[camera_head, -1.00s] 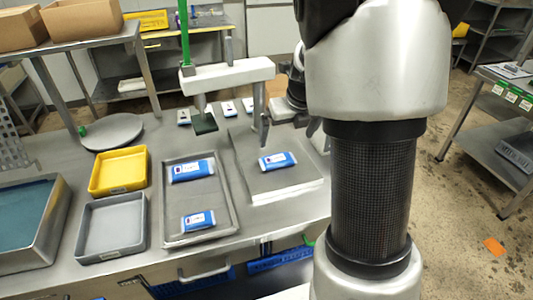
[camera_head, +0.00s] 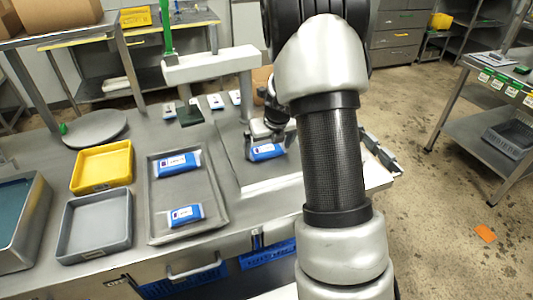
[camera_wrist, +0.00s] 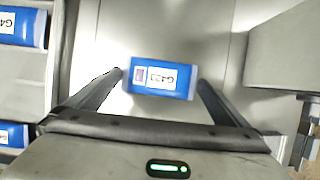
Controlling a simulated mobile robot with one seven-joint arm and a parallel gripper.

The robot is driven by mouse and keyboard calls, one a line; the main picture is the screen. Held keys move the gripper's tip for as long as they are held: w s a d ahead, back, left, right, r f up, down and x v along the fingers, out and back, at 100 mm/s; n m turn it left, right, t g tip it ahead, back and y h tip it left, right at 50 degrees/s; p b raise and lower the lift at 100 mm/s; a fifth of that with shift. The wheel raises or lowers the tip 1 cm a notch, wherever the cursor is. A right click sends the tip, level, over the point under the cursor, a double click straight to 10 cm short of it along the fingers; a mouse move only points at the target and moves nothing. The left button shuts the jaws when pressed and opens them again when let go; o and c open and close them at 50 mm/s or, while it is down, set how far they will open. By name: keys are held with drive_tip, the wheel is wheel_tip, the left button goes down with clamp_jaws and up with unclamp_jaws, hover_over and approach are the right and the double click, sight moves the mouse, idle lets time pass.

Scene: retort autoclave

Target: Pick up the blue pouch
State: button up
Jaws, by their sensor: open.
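A blue pouch (camera_wrist: 160,78) with a white label reading like G423 lies flat on a pale flat plate in the wrist view. It also shows in the head view (camera_head: 267,152). My gripper (camera_wrist: 160,80) is open above it, with one finger beside each short end of the pouch. A gap shows at the right finger; the left fingertip is very close to the pouch's edge. Two more blue pouches lie in a grey tray (camera_head: 156,215), one at the back (camera_head: 177,164) and one at the front (camera_head: 185,215).
A yellow bin (camera_head: 102,167) and a grey bin (camera_head: 95,226) stand left of the tray. Several small pouches lie at the bench's back. A round disc (camera_head: 95,129) is at the back left.

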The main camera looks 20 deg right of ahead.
sight(268, 150)
drive_tip(key=shift+f, duration=0.25)
drive_tip(key=c, duration=0.9)
wheel_tip(268, 150, up, 10)
drive_tip(key=shift+r+p, duration=0.1)
drive_tip(key=shift+p, duration=1.05)
